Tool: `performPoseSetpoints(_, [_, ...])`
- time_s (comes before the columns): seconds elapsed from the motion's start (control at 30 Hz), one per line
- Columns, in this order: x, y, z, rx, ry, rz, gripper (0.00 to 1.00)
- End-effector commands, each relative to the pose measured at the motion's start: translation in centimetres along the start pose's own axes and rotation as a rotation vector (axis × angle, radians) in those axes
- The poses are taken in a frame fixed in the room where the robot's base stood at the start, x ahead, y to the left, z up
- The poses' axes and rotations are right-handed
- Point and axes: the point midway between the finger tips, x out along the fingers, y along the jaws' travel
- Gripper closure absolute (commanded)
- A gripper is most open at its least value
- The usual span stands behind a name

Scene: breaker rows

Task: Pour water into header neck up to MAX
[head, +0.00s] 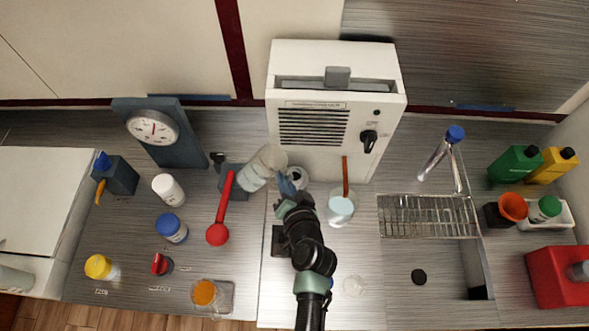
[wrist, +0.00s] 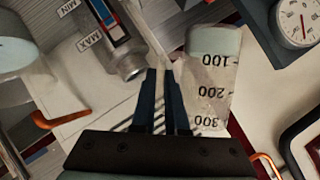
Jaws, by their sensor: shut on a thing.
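A clear graduated jug (head: 262,168) is at the left of the white machine's front, tilted. In the wrist view the jug (wrist: 210,85) shows marks 100, 200 and 300 and a pale layer at its picture-top end. My gripper (head: 286,188) is shut beside the jug; in the wrist view its dark fingers (wrist: 160,75) are close together along the jug's side. The exact grip point is hidden. The round header neck (head: 297,178) is just right of the jug. In the wrist view the neck (wrist: 130,66) lies near the MAX label (wrist: 96,57) and MIN label (wrist: 70,8). The water level is unclear.
A beaker (head: 342,210) with an orange rod stands right of my arm. A red-handled tool (head: 221,210) and a gauge stand (head: 180,145) are on the left. A wire rack (head: 428,216) and sink lie to the right. Several bottles stand on both sides.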

Motion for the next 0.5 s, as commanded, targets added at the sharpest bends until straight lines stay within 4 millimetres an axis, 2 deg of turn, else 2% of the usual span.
performPoseSetpoints(0.03, [-0.2,-0.3,-0.4,-0.020,0.006,0.011,1.00])
performPoseSetpoints(0.33, [0.0,-0.1,0.8,-0.149,0.039,0.099,1.00])
performPoseSetpoints(0.5, [-0.3,-0.5,0.5,-0.205,0.058,0.139,1.00])
